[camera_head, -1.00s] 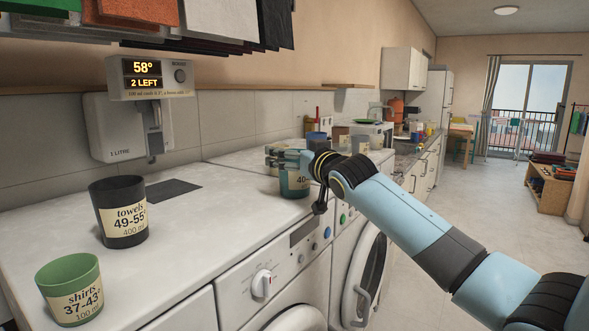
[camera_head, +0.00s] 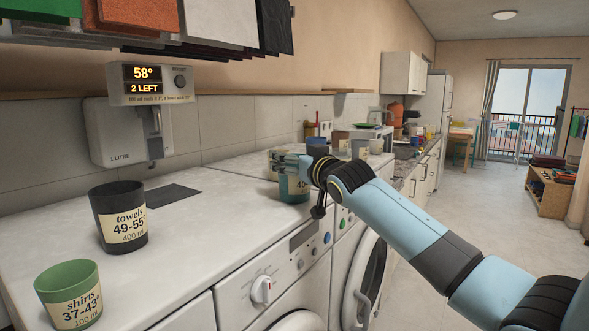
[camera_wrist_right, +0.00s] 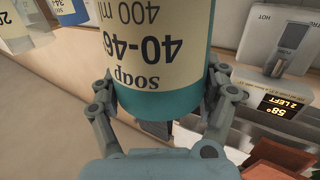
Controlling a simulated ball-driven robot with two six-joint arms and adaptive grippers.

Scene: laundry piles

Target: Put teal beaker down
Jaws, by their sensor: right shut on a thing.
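The teal beaker (camera_head: 294,188) has a cream label and is in the grip of my right gripper (camera_head: 290,162), over the right part of the white machine top. In the right wrist view the beaker (camera_wrist_right: 165,100) fills the middle, with its label reading "soap 40-46, 400 ml" upside down. The fingers of my right gripper (camera_wrist_right: 165,95) press on both its sides. In the head view the beaker looks upright; I cannot tell whether its base touches the top. My left gripper is not in view.
A black towels beaker (camera_head: 119,216) and a green shirts beaker (camera_head: 69,296) stand on the machine top (camera_head: 190,262) at the left. A dispenser (camera_head: 120,130) hangs on the wall. Several cups stand behind my gripper.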

